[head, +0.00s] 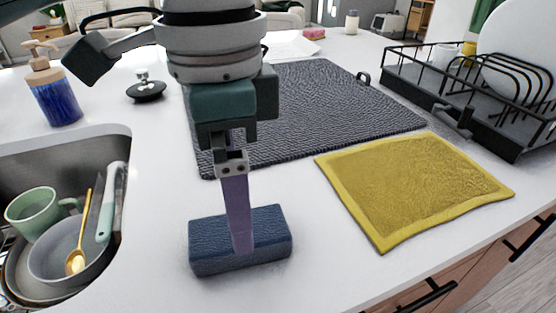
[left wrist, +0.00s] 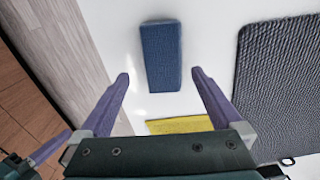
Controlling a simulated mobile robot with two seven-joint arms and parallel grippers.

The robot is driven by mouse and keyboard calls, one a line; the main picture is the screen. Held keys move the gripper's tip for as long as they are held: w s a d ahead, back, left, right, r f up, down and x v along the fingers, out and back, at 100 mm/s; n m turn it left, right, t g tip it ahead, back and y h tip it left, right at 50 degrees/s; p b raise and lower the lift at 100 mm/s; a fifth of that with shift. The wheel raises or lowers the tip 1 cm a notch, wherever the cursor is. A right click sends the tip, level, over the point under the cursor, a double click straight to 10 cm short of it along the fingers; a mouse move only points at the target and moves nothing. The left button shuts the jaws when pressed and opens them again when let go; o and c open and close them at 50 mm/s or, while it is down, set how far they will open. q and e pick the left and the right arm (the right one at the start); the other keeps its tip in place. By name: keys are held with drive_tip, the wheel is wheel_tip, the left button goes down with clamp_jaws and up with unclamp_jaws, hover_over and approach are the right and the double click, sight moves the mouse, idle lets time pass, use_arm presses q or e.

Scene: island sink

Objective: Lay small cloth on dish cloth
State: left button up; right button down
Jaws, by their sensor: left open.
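A small blue folded cloth (head: 270,240) lies on the white counter in front of the sink's right side. A flat yellow cloth (head: 425,185) with a lighter border lies to its right; its edge shows in the left wrist view (left wrist: 180,126). My left gripper (head: 239,248) points down over the blue cloth, one finger hiding the other in the head view. In the left wrist view the gripper (left wrist: 159,73) is open and empty, with the blue cloth (left wrist: 162,56) just beyond its fingertips. A purple finger of my right gripper (left wrist: 50,148) shows at lower left; its opening is unclear.
A dark grey textured mat (head: 320,110) lies behind both cloths. A black dish rack (head: 480,105) stands at the right. The sink (head: 100,145) with dishes is at the left, near a blue soap bottle (head: 55,95). The counter between the blue and yellow cloths is clear.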

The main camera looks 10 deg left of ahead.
sight(211, 251)
use_arm(q)
drive_tip(key=f, duration=0.6)
drive_tip(key=shift+w+a+f+b, duration=0.15)
drive_tip(key=shift+w+a+b, duration=0.05)
drive_tip(key=shift+b, duration=0.15)
drive_tip(key=c, duration=1.4)
drive_tip(key=shift+r, duration=0.2)
